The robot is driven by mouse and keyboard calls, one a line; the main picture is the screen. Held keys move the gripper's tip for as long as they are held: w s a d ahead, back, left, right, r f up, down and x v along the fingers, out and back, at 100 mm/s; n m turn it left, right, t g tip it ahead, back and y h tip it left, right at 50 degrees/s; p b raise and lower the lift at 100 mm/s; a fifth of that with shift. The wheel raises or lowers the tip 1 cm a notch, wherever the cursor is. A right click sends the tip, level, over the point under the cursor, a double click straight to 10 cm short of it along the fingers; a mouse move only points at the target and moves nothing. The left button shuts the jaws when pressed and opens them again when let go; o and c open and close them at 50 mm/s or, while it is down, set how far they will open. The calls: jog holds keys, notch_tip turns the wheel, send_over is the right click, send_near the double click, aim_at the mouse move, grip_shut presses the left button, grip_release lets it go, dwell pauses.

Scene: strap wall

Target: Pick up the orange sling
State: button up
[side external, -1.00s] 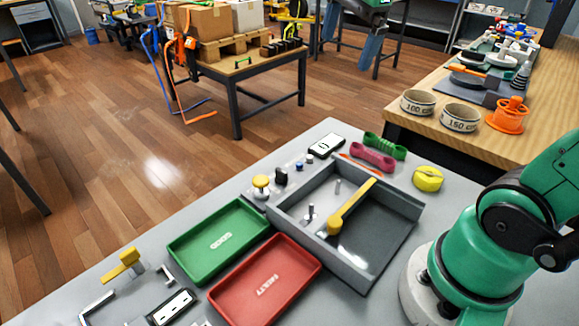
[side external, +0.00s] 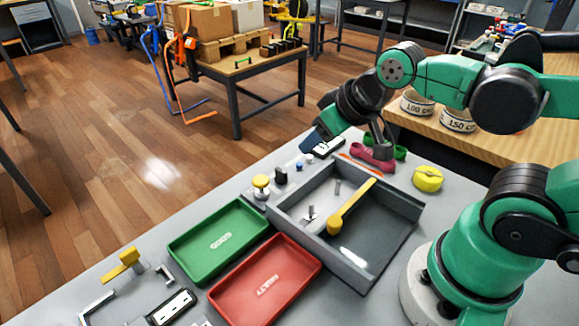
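A thin orange strip, apparently the orange sling (side external: 361,166), shows on the grey table just behind the tray's back wall. Most of it is hidden by that wall, so its full shape cannot be told. A magenta sling-like piece (side external: 368,155) lies just beyond it, and a green one (side external: 399,152) lies behind that. My gripper (side external: 346,148) is above this back part of the table, fingers downward and spread apart. It appears open and empty. One finger hangs over the white device, the other in front of the green and magenta pieces. Whether it touches anything cannot be told.
A grey tray (side external: 413,207) with a yellow-handled tool (side external: 350,208) stands in front of the orange strip. A yellow round object (side external: 428,179) sits to the right. A green tray (side external: 180,245) and a red tray (side external: 300,250) are nearer. Small knobs stand left of the grey tray.

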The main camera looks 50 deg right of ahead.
jog(key=d+f+g, duration=0.2)
jog(key=d, duration=0.2)
jog(key=d+f+g, duration=0.2)
jog(key=d+f, duration=0.1)
jog(key=d, duration=0.2)
jog(key=d+f+g, duration=0.2)
jog(key=d+g, duration=0.1)
jog(key=d, duration=0.2)
jog(key=shift+s+f, duration=0.2)
jog(key=shift+s, duration=0.1)
jog(key=shift+d+f, duration=0.1)
jog(key=shift+f, duration=2.75)
grip_shut()
